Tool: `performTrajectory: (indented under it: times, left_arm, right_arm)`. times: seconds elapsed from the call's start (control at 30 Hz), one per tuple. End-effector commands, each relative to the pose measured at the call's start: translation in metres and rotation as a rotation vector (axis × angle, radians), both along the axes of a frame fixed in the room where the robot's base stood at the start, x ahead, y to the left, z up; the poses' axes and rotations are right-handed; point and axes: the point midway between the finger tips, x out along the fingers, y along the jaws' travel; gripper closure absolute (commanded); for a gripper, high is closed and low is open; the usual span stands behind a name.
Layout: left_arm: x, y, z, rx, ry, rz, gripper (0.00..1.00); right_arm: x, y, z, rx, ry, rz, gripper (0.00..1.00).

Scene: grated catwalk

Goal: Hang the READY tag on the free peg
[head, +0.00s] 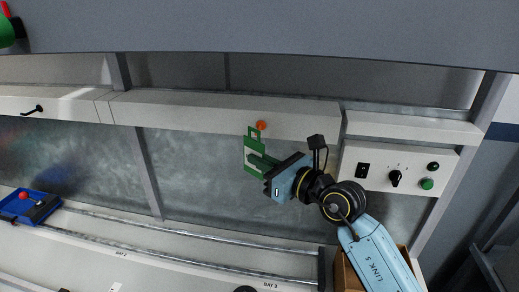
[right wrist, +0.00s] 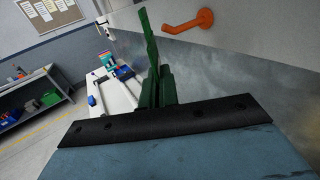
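A green tag (head: 251,154) with a pale label stands roughly upright in front of the wall rail; its lettering is too small to read. In the right wrist view the tag (right wrist: 149,42) shows nearly edge-on. My right gripper (head: 264,162) is shut on its lower part, and the green fingers (right wrist: 161,85) show in the wrist view. An orange peg (head: 261,125) sticks out of the rail just above and right of the tag's top. In the wrist view the peg (right wrist: 188,22) is bare, its tip a small gap right of the tag.
The white rail (head: 200,113) runs along the wall, with a black hook (head: 33,110) at far left. A control box (head: 396,168) with switches and a green button is right of my gripper. A cardboard box (head: 346,272) and a blue tray (head: 27,207) are below.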

Motion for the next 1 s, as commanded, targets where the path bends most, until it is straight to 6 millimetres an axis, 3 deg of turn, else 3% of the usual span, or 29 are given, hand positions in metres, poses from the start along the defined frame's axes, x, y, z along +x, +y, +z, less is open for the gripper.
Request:
performTrajectory:
  times: [1.0]
  left_arm:
    - [0.0, 0.0, 0.025, 0.0, 0.0, 0.0, 0.73]
  right_arm:
    - [-0.03, 0.006, 0.001, 0.001, 0.002, 0.0, 1.0]
